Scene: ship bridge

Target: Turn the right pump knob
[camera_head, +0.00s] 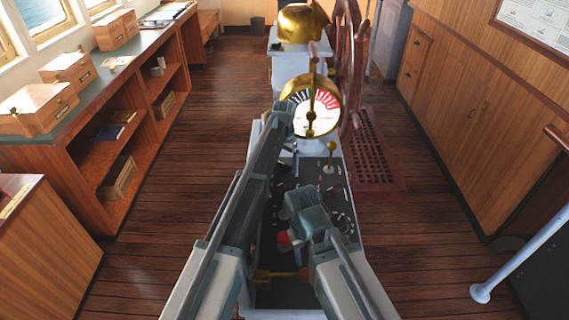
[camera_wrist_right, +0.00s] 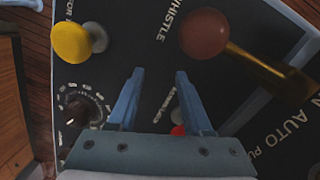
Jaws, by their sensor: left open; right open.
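The dark control console (camera_head: 335,170) runs away from me, with several small knobs and levers on top. In the right wrist view a black rotary knob (camera_wrist_right: 80,107) with a white scale sits left of my right gripper (camera_wrist_right: 160,74). I cannot tell whether it is the right pump knob. Lettering reading "AUTO PU", cut off by the frame edge, shows at lower right. My right gripper, also in the head view (camera_head: 305,197), is open and empty above the panel. My left gripper (camera_head: 283,106) reaches farther forward, near the brass telegraph; its fingers are hard to make out.
A yellow knob (camera_wrist_right: 71,42) and a brown-red ball knob (camera_wrist_right: 203,34) on a brass lever stand near my right fingers. The brass telegraph (camera_head: 312,108) and the ship's wheel (camera_head: 345,55) stand farther ahead. Open wooden floor (camera_head: 170,200) lies left.

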